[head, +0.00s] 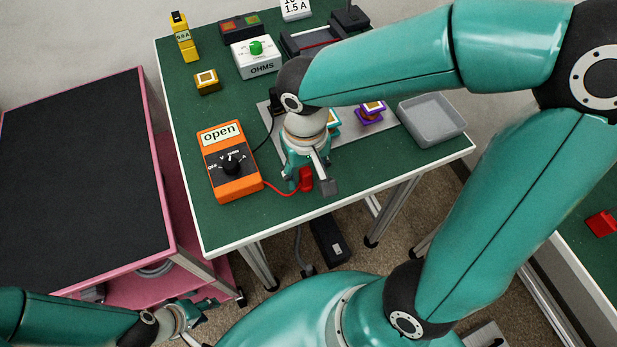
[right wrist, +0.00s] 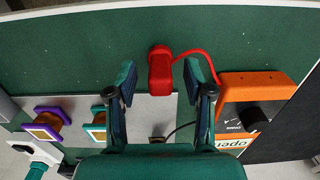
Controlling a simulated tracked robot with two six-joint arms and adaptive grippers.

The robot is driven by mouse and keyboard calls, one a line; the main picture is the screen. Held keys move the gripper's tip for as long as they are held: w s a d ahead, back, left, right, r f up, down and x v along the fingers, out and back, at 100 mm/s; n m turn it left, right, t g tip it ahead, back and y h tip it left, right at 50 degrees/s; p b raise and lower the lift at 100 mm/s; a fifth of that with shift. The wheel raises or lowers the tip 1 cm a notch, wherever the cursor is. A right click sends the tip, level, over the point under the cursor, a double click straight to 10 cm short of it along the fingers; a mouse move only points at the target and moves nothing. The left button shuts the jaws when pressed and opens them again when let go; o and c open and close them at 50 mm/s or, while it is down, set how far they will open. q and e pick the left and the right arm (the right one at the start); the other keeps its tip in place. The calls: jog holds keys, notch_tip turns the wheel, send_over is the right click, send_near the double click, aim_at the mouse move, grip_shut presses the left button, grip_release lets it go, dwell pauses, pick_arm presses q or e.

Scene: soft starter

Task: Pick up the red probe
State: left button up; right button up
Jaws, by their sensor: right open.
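The red probe (head: 306,180) is at the front edge of the green table, joined by a red cable to the orange meter (head: 232,160) marked "open". In the right wrist view the probe (right wrist: 160,72) shows between and just beyond the fingertips, with a gap on each side. My right gripper (head: 311,186) is open above it, and its fingers partly hide the probe in the head view; the right wrist view shows the gripper (right wrist: 158,80) empty. My left gripper (head: 198,319) is low at the left, away from the table, its jaws too small to judge.
A grey plate (head: 349,133) with a purple-framed block (head: 371,112) lies behind my right gripper. A grey tray (head: 432,120) sits at the right. The OHMS box (head: 258,58) stands at the back. A pink-edged black-topped cart (head: 80,180) stands to the left.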

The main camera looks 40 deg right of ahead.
aim_at(306, 171)
jog(key=shift+f, duration=0.4)
jog(key=shift+c, duration=0.3)
grip_shut()
jog(key=shift+r, duration=0.1)
notch_tip(306, 171, up, 20)
jog(key=p, duration=0.2)
